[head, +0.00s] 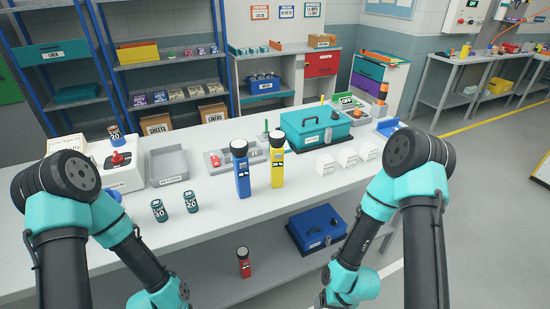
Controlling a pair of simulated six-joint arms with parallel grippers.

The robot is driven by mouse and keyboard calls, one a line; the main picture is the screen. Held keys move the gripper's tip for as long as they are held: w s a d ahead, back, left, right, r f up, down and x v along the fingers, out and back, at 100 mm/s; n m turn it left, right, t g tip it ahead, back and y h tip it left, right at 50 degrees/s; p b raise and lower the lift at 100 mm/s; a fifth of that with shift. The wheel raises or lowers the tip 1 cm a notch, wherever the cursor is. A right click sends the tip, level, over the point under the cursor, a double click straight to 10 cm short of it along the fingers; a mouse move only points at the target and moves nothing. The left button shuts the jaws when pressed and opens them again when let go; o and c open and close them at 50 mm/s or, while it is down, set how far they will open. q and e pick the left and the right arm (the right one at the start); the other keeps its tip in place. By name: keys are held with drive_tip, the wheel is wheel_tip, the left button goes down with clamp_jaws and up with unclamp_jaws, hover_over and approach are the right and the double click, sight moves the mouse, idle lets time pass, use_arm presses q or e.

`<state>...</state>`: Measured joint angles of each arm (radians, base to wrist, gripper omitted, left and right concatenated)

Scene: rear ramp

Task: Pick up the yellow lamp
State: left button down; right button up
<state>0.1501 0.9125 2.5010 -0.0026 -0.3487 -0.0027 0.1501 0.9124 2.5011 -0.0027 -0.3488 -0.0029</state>
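The yellow lamp (277,170) stands upright on the grey bench (225,210), with its black head at the top. A blue lamp (242,182) of the same shape stands upright close to its left. A red lamp (244,264) stands on the shelf below the bench top. Both my arms reach down towards the bottom of the head view, in front of the bench. Neither gripper shows, and nothing touches the yellow lamp.
Two dark green cans (159,210) stand left of the lamps. An empty grey tray (170,165) and a teal toolbox (315,128) are behind. White blocks (347,157) stand to the right. A blue case (317,228) sits on the lower shelf. The bench front by the lamps is clear.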

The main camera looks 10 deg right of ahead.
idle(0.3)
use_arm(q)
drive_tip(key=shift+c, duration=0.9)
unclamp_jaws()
